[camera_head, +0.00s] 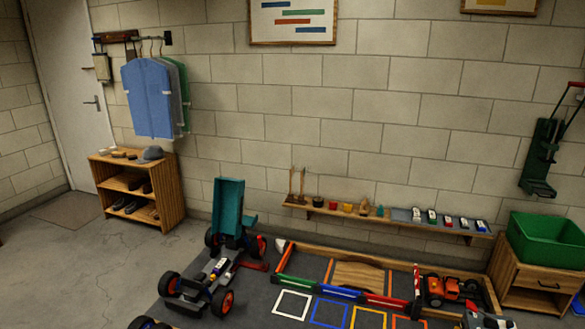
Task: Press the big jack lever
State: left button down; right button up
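A dark green device (544,158) is mounted on the wall at the far right. A thin dark lever (564,110) rises from it, slanting up to the right, with a red grip (577,84) at its top. It looks like the big jack and its lever, though I cannot be certain. The lever is up, and its top is close to the right picture edge.
A wooden cabinet (517,294) with a green bin (545,241) stands below the device. A low wooden-edged track area (340,254), an orange toy vehicle (452,289) and a large-wheeled car (193,293) occupy the floor. Open floor (60,270) lies at left.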

aim_at(262, 252)
jog(key=i+u, duration=0.15)
jog(key=i, duration=2.25)
jog(key=i+j+z, duration=0.2)
jog(key=i, duration=0.4)
jog(key=i+j+z, duration=0.1)
jog(key=i+z, duration=0.15)
jog(key=i, duration=0.35)
